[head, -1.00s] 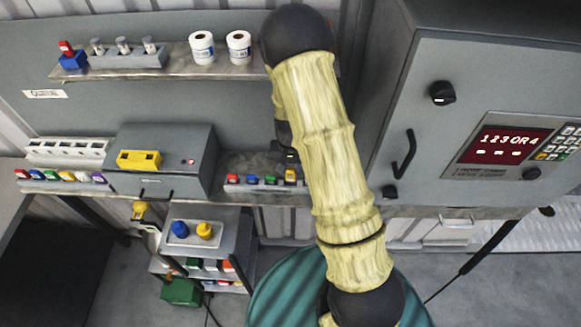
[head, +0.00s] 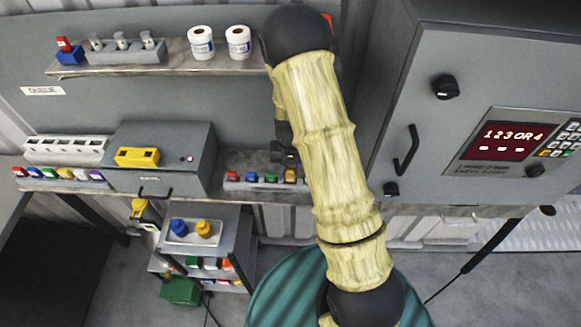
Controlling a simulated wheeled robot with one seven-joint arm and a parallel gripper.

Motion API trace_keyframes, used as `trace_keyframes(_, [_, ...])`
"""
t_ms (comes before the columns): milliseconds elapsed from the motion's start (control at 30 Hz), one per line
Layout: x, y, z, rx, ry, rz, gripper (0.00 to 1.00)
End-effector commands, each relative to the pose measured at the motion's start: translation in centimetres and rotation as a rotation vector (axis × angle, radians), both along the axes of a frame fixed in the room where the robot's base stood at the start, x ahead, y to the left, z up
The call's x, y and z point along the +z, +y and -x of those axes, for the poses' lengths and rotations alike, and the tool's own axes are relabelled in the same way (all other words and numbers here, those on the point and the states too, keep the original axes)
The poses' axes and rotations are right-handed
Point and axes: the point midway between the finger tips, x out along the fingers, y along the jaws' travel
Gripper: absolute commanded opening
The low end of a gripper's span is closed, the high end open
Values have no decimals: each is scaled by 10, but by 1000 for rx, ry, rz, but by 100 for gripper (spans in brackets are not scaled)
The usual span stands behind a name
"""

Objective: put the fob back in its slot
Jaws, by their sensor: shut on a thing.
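An orange-yellow fob (head: 290,175) is at the rack's right end. My gripper (head: 290,166), small and dark, is directly above this fob and appears shut on its top. My arm partly hides the gripper. I cannot tell whether the orange-yellow fob is seated in its slot or just above it.
A grey box (head: 160,160) with a yellow block stands left of the rack. Coloured items (head: 60,174) line the shelf further left. A grey cabinet (head: 460,80) with a keypad and red display stands close on the right. Two white rolls (head: 220,42) stand on the upper shelf.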

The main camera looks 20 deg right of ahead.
Motion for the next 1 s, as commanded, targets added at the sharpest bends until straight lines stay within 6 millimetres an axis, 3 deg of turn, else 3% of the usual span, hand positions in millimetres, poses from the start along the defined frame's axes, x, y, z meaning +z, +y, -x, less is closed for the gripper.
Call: trace_keyframes(1000, [-24, 0, 0, 0, 1, 0, 8])
